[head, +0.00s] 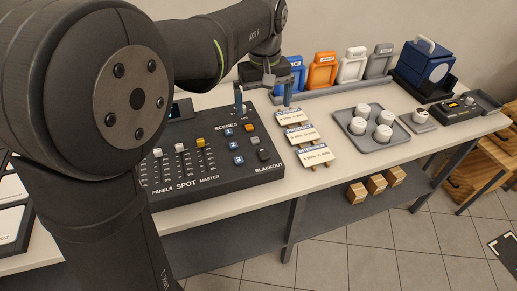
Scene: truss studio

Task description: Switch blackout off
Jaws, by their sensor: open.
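The dark lighting console (215,182) lies on the table left of centre in the head view. Its BLACKOUT label is at the front right edge. A dark button or switch (263,155) sits just above that label; whether it is on or off is too small to tell. Several blue buttons and one orange button (249,128) lie under the SCENES label. Faders with white and yellow caps stand at the left. My gripper (264,108) is open and empty, pointing down above the console's back right corner, behind the BLACKOUT switch.
Wooden-edged cards (300,133) lie right of the console. A grey tray (341,122) holds several white round pieces. Coloured holders (322,72) stand along the back, with a blue box (427,62) at the far right. My arm hides the console's left side.

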